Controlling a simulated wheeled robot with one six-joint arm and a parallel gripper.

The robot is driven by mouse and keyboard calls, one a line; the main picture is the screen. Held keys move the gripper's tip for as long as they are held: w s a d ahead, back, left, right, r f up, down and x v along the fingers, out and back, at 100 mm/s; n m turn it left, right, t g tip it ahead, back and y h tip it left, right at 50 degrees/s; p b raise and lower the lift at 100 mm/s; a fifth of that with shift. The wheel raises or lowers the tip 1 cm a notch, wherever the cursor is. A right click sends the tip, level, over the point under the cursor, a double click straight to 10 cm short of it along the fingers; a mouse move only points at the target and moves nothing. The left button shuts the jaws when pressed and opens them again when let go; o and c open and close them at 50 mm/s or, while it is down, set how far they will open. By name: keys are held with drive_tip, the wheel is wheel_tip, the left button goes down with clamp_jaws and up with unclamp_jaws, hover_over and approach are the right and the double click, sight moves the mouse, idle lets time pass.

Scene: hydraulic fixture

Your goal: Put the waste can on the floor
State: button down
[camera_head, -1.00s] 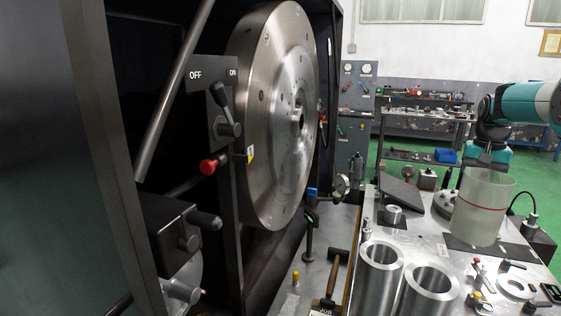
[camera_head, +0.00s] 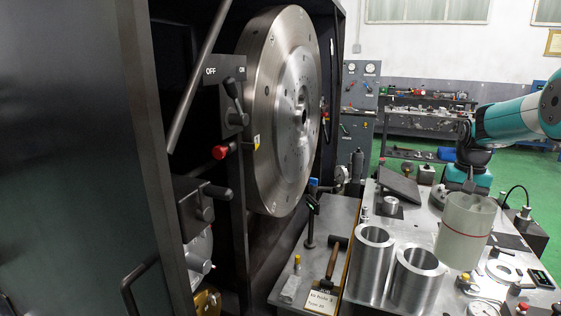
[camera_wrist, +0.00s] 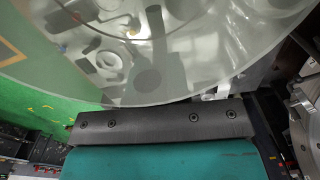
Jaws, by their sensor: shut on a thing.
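The waste can (camera_head: 466,238) is a translucent, whitish cylinder with a thin red line around it. It hangs upright in front of the workbench top at the right of the head view. My gripper (camera_head: 468,187) is shut on the can's upper rim at its far side. In the wrist view the can's clear wall (camera_wrist: 190,70) fills the upper part, with blurred bench items showing through it. The dark gripper body (camera_wrist: 165,123) lies just below it; the fingertips are mostly hidden. The green floor (camera_head: 520,180) shows behind the bench.
Two steel cylinders (camera_head: 418,278) stand on the workbench (camera_head: 345,285) left of the can. Small tools and a ring (camera_head: 503,271) lie near it. A large metal disc machine (camera_head: 280,110) stands at left. A shelf rack (camera_head: 425,120) stands behind.

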drive_tip(key=s+a+f+n+b, duration=0.1)
drive_tip(key=s+a+f+n, duration=0.3)
drive_tip(key=a+f, duration=0.9)
drive_tip(key=s+a+f+n, duration=0.2)
drive_tip(key=s+a+f, duration=0.5)
drive_tip(key=s+f, duration=0.4)
drive_tip(key=shift+s+a+f+b, duration=0.2)
drive_tip(key=shift+s+a+b, duration=0.1)
drive_tip(key=shift+s, duration=0.45)
drive_tip(key=shift+d, duration=0.1)
